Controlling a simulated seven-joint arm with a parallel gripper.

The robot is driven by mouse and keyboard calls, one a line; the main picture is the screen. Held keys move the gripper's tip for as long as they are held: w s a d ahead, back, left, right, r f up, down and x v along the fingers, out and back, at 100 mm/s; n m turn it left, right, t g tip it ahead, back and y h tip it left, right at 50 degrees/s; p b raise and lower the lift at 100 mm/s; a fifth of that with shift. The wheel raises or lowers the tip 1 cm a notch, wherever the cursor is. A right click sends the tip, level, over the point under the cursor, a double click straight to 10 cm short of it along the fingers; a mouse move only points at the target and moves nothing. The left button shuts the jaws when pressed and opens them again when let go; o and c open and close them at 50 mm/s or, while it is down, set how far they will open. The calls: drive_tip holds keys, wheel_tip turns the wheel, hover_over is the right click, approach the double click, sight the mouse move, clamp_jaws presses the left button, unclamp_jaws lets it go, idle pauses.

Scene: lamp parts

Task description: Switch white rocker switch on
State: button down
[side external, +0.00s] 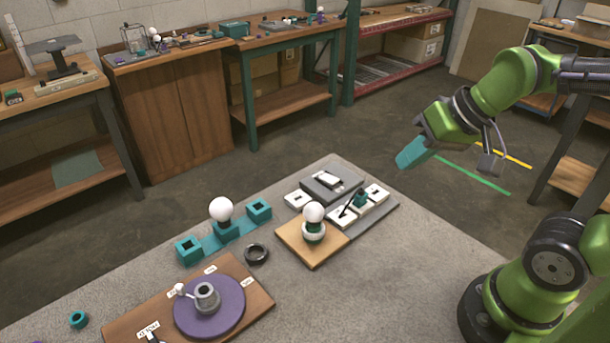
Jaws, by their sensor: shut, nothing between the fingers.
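A dark grey block (318,190) with a small white rocker switch (328,181) on top sits near the back of the grey table. Which side of the rocker is pressed is too small to tell. My gripper (404,163), with teal fingers, is held in the air to the right of the block and above it, apart from everything. Its fingers are together with nothing between them.
White switch plates (376,193) stand beside the block, one with a teal part and black lever. A white bulb (313,212) stands on a wooden board in front. A purple disc (222,309) lies front left.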

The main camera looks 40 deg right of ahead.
drive_tip(key=w+d+f+g, duration=0.2)
drive_tip(key=w, duration=0.6)
drive_tip(key=n+g+h, duration=0.2)
drive_tip(key=n, duration=0.2)
hover_over(333, 180)
drive_tip(key=s, duration=0.2)
drive_tip(key=s+x, duration=0.1)
drive_tip(key=x, duration=1)
drive_tip(key=s+x, duration=0.1)
drive_tip(key=x, duration=0.4)
drive_tip(key=shift+w+f, duration=0.1)
drive_tip(key=shift+f, duration=0.5)
